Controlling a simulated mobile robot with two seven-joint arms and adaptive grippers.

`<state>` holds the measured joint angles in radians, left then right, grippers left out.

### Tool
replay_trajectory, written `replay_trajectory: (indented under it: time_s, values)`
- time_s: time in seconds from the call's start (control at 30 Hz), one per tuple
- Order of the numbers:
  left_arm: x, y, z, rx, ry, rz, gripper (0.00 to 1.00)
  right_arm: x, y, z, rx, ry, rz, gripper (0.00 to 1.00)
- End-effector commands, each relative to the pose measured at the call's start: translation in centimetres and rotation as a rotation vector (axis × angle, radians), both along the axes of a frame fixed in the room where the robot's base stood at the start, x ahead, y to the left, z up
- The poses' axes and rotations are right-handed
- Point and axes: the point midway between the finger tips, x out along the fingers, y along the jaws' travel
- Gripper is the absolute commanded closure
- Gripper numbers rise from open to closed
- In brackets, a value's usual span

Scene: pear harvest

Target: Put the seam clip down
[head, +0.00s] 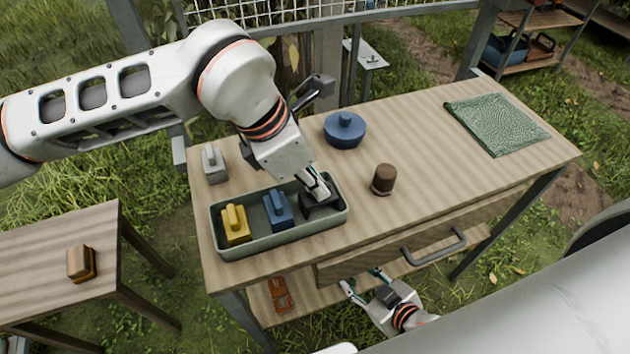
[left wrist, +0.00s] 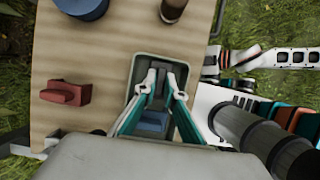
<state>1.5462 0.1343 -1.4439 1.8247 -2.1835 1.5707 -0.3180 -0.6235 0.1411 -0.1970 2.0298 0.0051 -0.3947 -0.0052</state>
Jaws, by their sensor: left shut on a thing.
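A long grey-green tray (head: 230,250) sits at the front left of the wooden table. In it are a yellow clip (head: 235,225) at the left and a blue clip (head: 278,211) in the middle. My left gripper (head: 318,190) points down into the tray's right end, shut on a dark clip (head: 320,207) that the fingers partly cover. Whether the dark clip touches the tray floor I cannot tell. The left wrist view shows my left fingers (left wrist: 157,84) inside the tray (left wrist: 150,58), with a blue clip (left wrist: 152,122) between them and the camera. My right gripper (head: 363,281) is open and empty before the drawer.
A blue pot (head: 345,130), brown cup (head: 384,179) and green cloth (head: 496,123) are on the table. An orange clip (head: 279,294) lies on the lower shelf.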

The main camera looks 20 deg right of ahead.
Motion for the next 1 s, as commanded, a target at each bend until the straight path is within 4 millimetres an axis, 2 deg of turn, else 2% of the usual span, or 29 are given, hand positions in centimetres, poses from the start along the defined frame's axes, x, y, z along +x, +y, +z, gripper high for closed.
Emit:
replay_trajectory:
  time_s: [0.37, 0.4, 0.47, 0.8, 1.0]
  values:
    - [0.0, 0.0, -0.5, -0.001, -0.001, 0.000, 1.00, -0.4, -0.1, -0.4, -0.002, 0.009, -0.001, 0.60]
    - [0.0, 0.0, -0.5, 0.000, -0.002, 0.001, 0.85, -0.4, -0.1, -0.4, -0.002, 0.009, -0.001, 0.60]
    - [0.0, 0.0, -0.4, 0.000, -0.002, 0.001, 0.73, -0.4, -0.1, -0.4, -0.003, 0.009, 0.000, 0.60]
    - [0.0, 0.0, -0.3, -0.001, -0.002, 0.000, 0.73, -0.3, -0.1, -0.3, -0.003, 0.008, 0.000, 0.60]
    - [0.1, 0.7, 1.6, -0.001, -0.005, 0.001, 0.73, -0.2, -0.1, 0.0, -0.002, 0.005, -0.001, 0.60]
